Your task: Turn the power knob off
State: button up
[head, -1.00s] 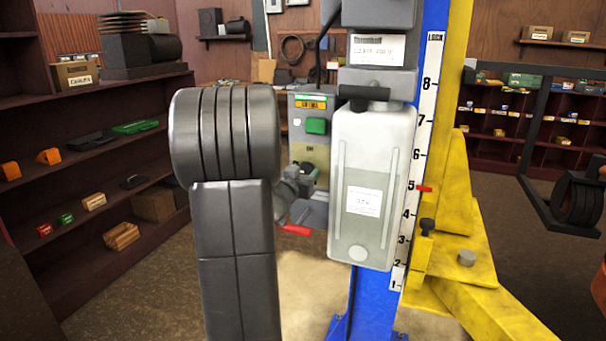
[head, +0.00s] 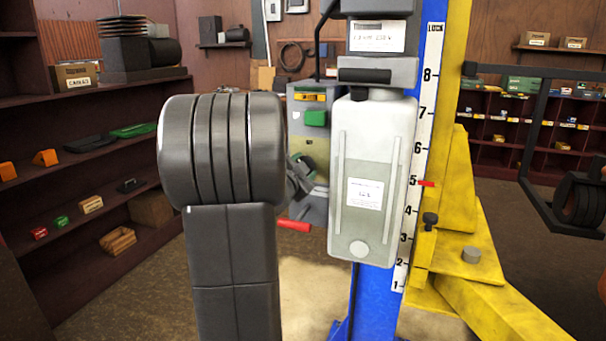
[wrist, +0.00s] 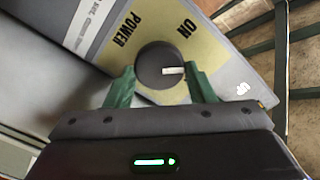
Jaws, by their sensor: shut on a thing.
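The power knob (wrist: 160,66) is a round black knob with a white pointer mark, on a yellowish panel (wrist: 205,50) printed POWER and ON. In the wrist view the white mark points to the right in the picture, away from the ON print. My gripper (wrist: 162,84) has its two green fingers on either side of the knob and is shut on it. In the head view my gripper (head: 302,172) is at the lower part of the grey control box (head: 300,103), partly behind my arm, and the knob cannot be made out there.
The control box has a green button (head: 315,118) above the gripper. A red-ended lever (head: 293,224) sticks out below it. A grey tank (head: 372,180) on the blue lift post (head: 372,300) stands close to the right. Shelves (head: 90,160) line the left.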

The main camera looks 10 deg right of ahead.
jog(key=shift+d+f+m+b, duration=0.1)
jog(key=shift+m+b, duration=1.05)
jog(key=shift+m, duration=1)
jog(key=shift+f+m+b, duration=0.1)
jog(key=shift+m+b, duration=1)
jog(key=shift+m, duration=1.05)
jog(key=o, duration=1)
jog(key=shift+c, duration=0.2)
jog(key=shift+s, duration=0.1)
jog(key=v, duration=1.3)
jog(key=shift+s+a, duration=0.3)
jog(key=x, duration=1.4)
